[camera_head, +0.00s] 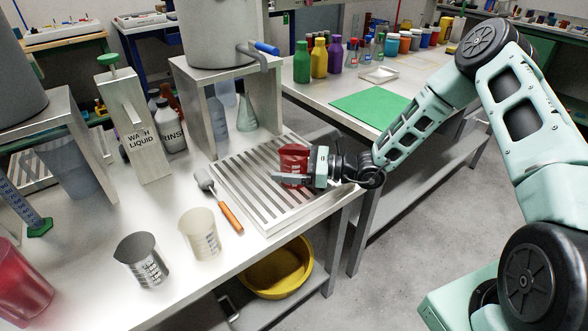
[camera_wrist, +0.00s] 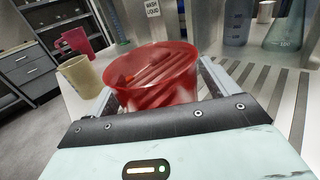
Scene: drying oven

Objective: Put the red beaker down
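The red beaker (camera_head: 292,162) is upright at the slatted metal drying tray (camera_head: 247,216), over its right part. In the wrist view the red beaker (camera_wrist: 152,80) stands between the two fingers, its open top facing the camera. My gripper (camera_head: 290,179) reaches in from the right with its fingers around the beaker's sides; it also shows in the wrist view (camera_wrist: 155,95). The fingers look close against the beaker walls. Whether the beaker's base touches the slats cannot be told.
A brush with an orange handle (camera_head: 230,217), a cream beaker (camera_head: 199,234) and a dark grey beaker (camera_head: 141,260) are left of the tray. A metal stand (camera_head: 187,110) with flasks under it rises behind. A yellow basin (camera_head: 276,270) sits on the lower shelf.

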